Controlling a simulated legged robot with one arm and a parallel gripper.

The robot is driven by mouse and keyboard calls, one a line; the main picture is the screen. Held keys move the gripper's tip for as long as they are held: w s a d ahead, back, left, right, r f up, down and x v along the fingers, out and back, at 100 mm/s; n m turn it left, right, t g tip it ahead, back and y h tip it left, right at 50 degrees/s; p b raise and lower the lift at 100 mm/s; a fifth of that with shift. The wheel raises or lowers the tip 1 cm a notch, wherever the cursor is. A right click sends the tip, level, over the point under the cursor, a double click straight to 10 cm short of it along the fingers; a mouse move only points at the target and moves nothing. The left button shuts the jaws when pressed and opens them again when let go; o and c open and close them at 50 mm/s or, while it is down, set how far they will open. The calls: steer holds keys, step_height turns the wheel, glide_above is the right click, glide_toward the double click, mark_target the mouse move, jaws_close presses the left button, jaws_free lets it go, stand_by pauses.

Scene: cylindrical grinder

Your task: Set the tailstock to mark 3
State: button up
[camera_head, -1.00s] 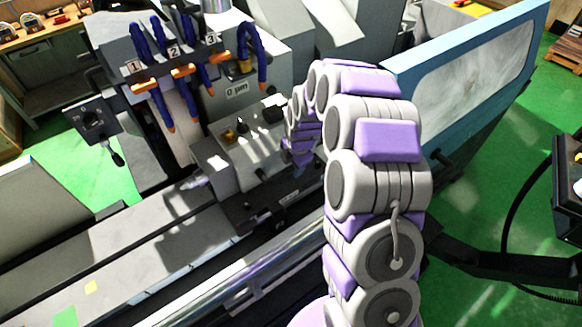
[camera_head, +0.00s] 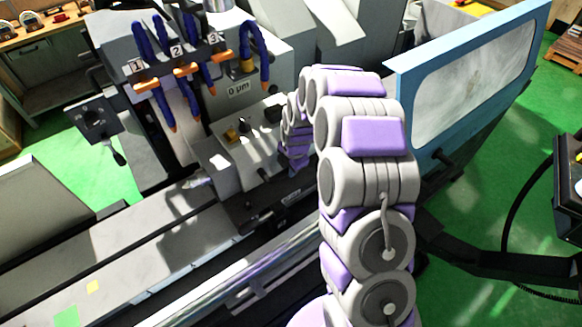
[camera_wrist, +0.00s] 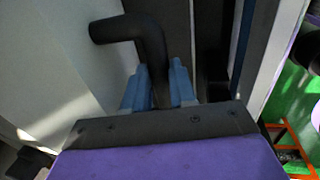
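The tailstock (camera_head: 216,163) is a grey block with a pointed centre (camera_head: 197,181) facing left, on the machine bed in the head view. Its grey top carries small knobs. My gripper is hidden behind my arm in the head view, on the tailstock's right side. In the wrist view my gripper (camera_wrist: 160,88) has its two blue fingers close on either side of a black bent handle (camera_wrist: 147,38) and looks shut on it. The contact itself is partly hidden. Number plates 1, 2 and 3 (camera_head: 212,38) hang by the blue hoses; no marks along the bed are readable.
A display (camera_head: 238,87) reads 0 µm. Blue hoses (camera_head: 190,103) with orange tips hang above the bed. A blue-framed door (camera_head: 465,75) stands to the right of my arm. The bed left of the tailstock (camera_head: 120,232) is clear.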

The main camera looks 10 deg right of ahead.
steer(key=shift+s+a, duration=0.15)
steer(key=shift+a, duration=0.35)
steer(key=shift+s+a, duration=0.15)
steer(key=shift+a, duration=0.35)
jaws_close()
